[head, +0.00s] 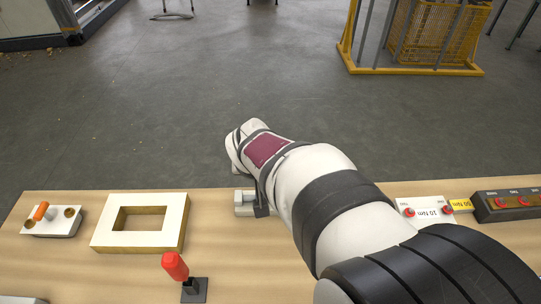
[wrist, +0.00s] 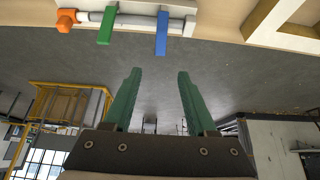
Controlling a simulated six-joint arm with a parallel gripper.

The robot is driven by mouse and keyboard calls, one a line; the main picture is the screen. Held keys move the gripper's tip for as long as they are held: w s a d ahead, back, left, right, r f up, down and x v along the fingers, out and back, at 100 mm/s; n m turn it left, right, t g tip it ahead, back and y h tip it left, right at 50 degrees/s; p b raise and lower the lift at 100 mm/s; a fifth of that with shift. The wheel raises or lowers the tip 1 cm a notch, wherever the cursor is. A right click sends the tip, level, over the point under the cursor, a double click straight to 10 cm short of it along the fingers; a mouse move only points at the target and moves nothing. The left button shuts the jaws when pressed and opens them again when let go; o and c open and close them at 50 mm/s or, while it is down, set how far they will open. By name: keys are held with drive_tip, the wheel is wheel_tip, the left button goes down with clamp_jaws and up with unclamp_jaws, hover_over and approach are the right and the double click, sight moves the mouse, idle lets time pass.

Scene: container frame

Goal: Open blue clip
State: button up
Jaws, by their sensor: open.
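The blue clip (wrist: 162,34) hangs on a pale rod (wrist: 135,21) along the tabletop's edge at the top of the wrist view. A green clip (wrist: 106,26) sits left of it on the same rod, and an orange end piece (wrist: 66,20) is at the rod's left end. My gripper (wrist: 157,72) is open and empty, its two green fingers pointing toward the clips. The blue clip lies beyond the fingertips, roughly in line with the gap between them, and appears apart from them. In the head view my white arm covers this spot and the clips are hidden.
The wooden table (head: 216,240) also holds a white square frame (head: 112,222), a red-handled lever (head: 176,267), a block with an orange peg (head: 52,222) and torque-marked boxes with red knobs (head: 430,213). A yellow cage (head: 425,40) stands on the grey floor beyond.

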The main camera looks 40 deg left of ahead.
drive_tip(key=shift+g+h, duration=0.5)
drive_tip(key=x, duration=0.5)
drive_tip(key=w+a+x, duration=0.1)
drive_tip(key=x, duration=0.5)
drive_tip(key=r+x, duration=0.1)
drive_tip(key=x, duration=0.4)
drive_tip(key=shift+w+a+f, duration=0.2)
drive_tip(key=shift+w+a, duration=0.1)
drive_tip(key=shift+a, duration=0.05)
clamp_jaws()
idle(0.6)
